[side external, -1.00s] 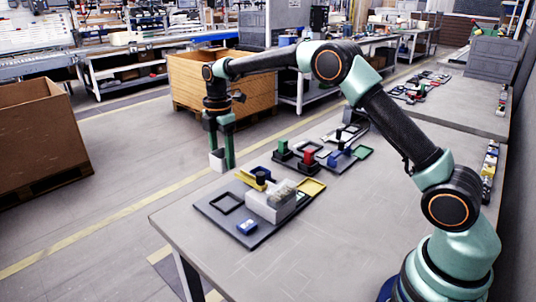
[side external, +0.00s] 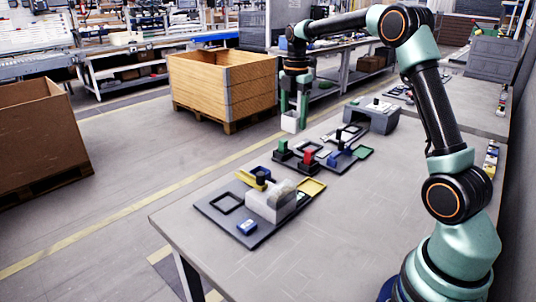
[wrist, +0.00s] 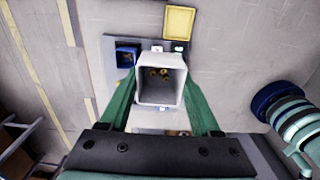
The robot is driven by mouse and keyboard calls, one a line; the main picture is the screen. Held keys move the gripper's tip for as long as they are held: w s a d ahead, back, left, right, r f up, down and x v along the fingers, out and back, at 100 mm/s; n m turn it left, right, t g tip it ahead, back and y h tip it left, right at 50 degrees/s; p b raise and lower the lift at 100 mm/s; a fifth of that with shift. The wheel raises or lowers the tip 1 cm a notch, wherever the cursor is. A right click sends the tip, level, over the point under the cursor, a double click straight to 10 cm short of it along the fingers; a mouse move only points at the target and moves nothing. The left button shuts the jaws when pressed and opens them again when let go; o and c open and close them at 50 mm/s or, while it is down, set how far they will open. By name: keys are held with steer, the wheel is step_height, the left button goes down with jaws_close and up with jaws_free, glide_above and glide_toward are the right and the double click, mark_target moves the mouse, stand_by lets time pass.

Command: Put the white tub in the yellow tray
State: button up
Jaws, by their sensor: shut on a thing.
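The white tub (side external: 290,122) is held between the green fingers of my gripper (side external: 293,113), in the air near the table's far left edge. In the wrist view the white tub (wrist: 145,90) is upright between the fingers, and a few small brass-coloured pieces show inside it. The yellow tray (side external: 318,184) lies at the right edge of the near dark board, apart from the tub. In the wrist view the yellow tray (wrist: 179,22) is at the top and looks empty.
A second board holds green, red and blue parts (side external: 308,157). A grey box (side external: 372,116) stands behind. The table's front is clear.

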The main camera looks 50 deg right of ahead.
glide_above(310, 188)
steer(key=f, duration=0.1)
step_height(310, 188, down, 14)
steer(key=shift+f, duration=2.7)
steer(key=shift+f, duration=0.15)
steer(key=o, duration=1.3)
